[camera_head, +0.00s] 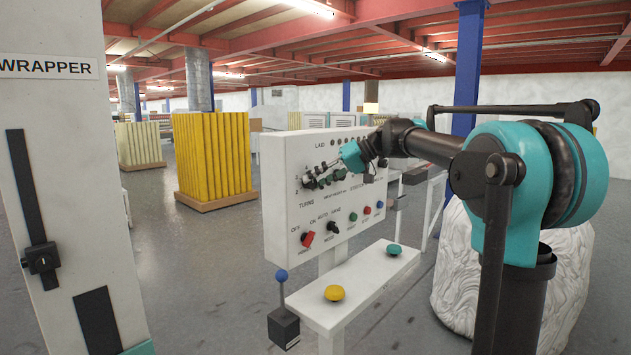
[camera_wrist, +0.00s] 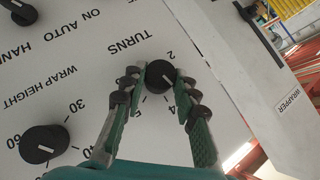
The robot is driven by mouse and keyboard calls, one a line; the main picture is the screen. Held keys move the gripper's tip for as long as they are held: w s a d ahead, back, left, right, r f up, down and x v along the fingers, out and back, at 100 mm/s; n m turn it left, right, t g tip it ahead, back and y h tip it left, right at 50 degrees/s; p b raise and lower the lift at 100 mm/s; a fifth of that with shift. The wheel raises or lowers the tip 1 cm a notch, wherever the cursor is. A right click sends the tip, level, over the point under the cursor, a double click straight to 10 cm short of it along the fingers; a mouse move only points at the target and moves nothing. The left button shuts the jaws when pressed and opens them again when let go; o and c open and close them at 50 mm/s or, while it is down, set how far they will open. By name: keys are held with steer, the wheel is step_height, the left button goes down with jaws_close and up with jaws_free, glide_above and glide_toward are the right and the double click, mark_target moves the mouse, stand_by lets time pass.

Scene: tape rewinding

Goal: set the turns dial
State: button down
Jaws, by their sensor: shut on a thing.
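The turns dial (camera_wrist: 160,74) is a round black knob on the white control panel (camera_head: 285,160), with numbers such as 2 and 4 around it and the word TURNS beside it. My gripper (camera_wrist: 160,79) has its two fingers on either side of the knob, closed on it. In the head view my gripper (camera_head: 317,178) reaches the panel's upper left from the right, and its fingers hide most of the dial there. The knob's pointer mark is too small to read.
The wrap height dial (camera_wrist: 44,143) is close beside my gripper. Below are a red power switch (camera_head: 308,239), a black mode switch (camera_head: 333,228) and several buttons. The WRAPPER column (camera_head: 75,200) stands left.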

steer(key=shift+w+d+f+m+g+y, duration=0.1)
steer(key=shift+w+m+g+y, duration=0.05)
steer(key=shift+m+g+y, duration=0.45)
stand_by(0.3)
steer(key=c, duration=1.2)
jaws_free()
steer(key=shift+o, duration=0.2)
steer(key=v, duration=1.2)
steer(key=shift+f, duration=0.3)
